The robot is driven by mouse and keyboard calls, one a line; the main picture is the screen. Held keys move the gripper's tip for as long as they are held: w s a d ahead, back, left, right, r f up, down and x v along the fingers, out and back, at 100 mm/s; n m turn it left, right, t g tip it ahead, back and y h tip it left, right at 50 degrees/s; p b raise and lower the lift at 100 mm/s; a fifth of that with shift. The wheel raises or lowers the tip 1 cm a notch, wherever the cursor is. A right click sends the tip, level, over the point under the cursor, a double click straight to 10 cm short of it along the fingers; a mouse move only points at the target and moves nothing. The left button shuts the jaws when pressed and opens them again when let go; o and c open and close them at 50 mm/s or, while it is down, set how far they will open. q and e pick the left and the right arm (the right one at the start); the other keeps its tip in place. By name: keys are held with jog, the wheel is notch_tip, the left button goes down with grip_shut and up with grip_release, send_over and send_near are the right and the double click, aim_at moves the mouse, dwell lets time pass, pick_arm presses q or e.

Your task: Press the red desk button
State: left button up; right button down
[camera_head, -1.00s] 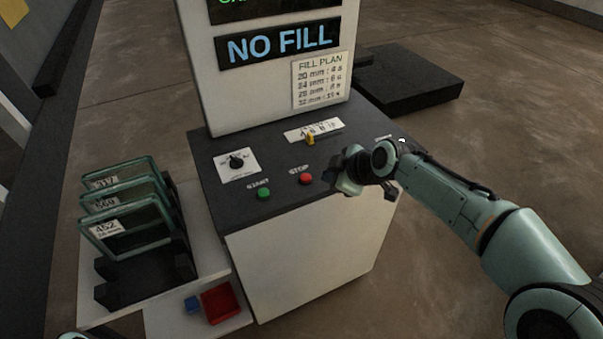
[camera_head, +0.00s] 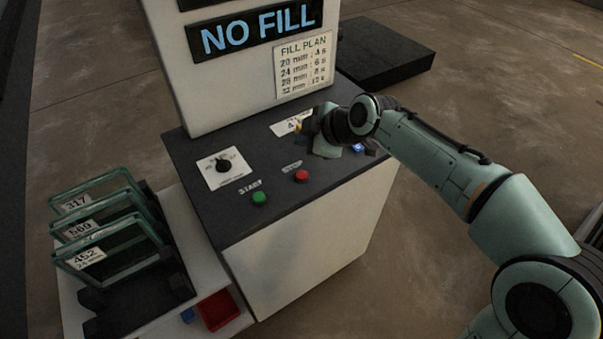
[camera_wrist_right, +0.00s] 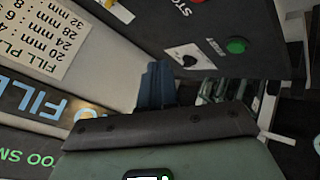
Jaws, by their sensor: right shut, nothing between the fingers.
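The red button (camera_head: 301,176), under the STOP label, sits on the dark top of the white cabinet, right of the green START button (camera_head: 259,198). In the right wrist view the red button (camera_wrist_right: 197,2) is cut by the top edge, and the green button (camera_wrist_right: 237,45) shows whole. My right gripper (camera_head: 310,127) is over the back right of the panel, behind and slightly right of the red button and apart from it. Its fingers (camera_wrist_right: 156,84) are shut and empty in the wrist view. My left gripper is out of view.
A yellow slider handle (camera_head: 298,128) is beside my right gripper, partly hidden. A blue button (camera_head: 357,148) lies under the right wrist. A dial (camera_head: 223,165) and upright display (camera_head: 258,32) stand left and behind. Glass panes (camera_head: 105,230) and a red tray (camera_head: 218,310) are at lower left.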

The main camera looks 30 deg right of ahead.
jog(key=b, duration=0.5)
send_over(304, 177)
notch_tip(304, 177, down, 7)
jog(key=shift+d+f+b, duration=0.1)
jog(key=shift+f+b, duration=0.45)
jog(key=shift+f, duration=0.05)
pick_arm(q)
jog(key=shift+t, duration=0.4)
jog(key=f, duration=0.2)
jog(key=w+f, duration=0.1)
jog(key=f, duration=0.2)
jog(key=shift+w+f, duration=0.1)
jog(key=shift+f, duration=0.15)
pick_arm(e)
jog(key=shift+f, duration=0.1)
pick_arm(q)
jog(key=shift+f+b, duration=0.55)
pick_arm(e)
jog(key=shift+f, duration=0.35)
